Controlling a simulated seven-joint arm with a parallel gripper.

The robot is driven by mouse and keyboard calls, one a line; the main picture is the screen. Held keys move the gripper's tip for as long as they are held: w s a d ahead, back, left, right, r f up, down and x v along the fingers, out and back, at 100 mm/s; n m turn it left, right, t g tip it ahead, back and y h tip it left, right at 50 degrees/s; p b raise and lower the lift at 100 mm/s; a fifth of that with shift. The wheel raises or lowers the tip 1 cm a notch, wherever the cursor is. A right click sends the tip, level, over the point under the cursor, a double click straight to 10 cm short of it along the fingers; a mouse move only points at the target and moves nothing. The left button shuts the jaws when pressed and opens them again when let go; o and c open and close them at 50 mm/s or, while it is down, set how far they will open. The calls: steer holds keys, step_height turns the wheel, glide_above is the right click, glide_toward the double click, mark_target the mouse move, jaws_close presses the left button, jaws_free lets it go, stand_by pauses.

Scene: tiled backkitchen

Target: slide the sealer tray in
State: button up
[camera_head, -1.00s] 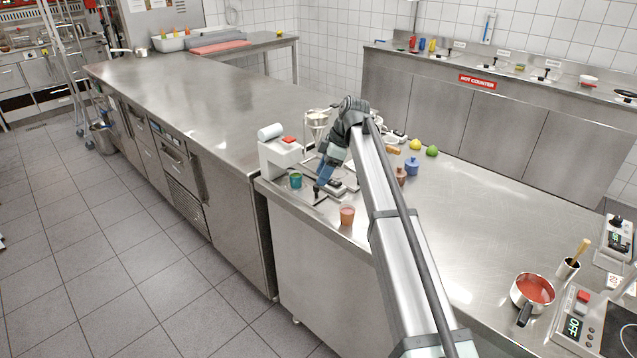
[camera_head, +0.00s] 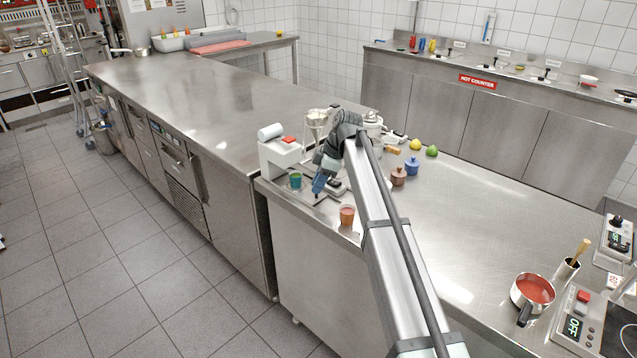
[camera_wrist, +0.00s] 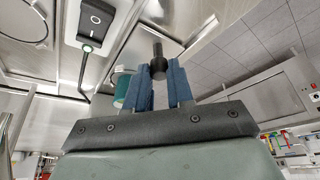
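The white sealer (camera_head: 276,160) with a red button stands on the steel counter. Its flat grey tray (camera_head: 307,198) extends out at the front. A teal cup (camera_head: 295,181) is beside the sealer, at the tray; it also shows in the wrist view (camera_wrist: 123,84). My gripper (camera_head: 317,190) is low at the tray's front. In the wrist view its blue fingers (camera_wrist: 160,76) stand close together with a dark handle knob (camera_wrist: 158,52) between and just beyond their tips. They appear closed on it; the exact contact is partly hidden.
An orange cup (camera_head: 347,217) stands close by on the counter edge. A dark switch box (camera_head: 336,187) lies just right of the gripper. Brown (camera_head: 398,176) and blue (camera_head: 412,166) jars stand behind my arm.

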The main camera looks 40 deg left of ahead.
mark_target(307, 191)
jaws_close()
steer(key=shift+a, duration=2.55)
steer(key=o, duration=0.5)
jaws_free()
steer(key=shift+d+r, duration=0.1)
steer(key=shift+r, duration=0.05)
steer(key=v, duration=1.3)
steer(key=shift+w+r, duration=0.15)
steer(key=shift+r, duration=0.1)
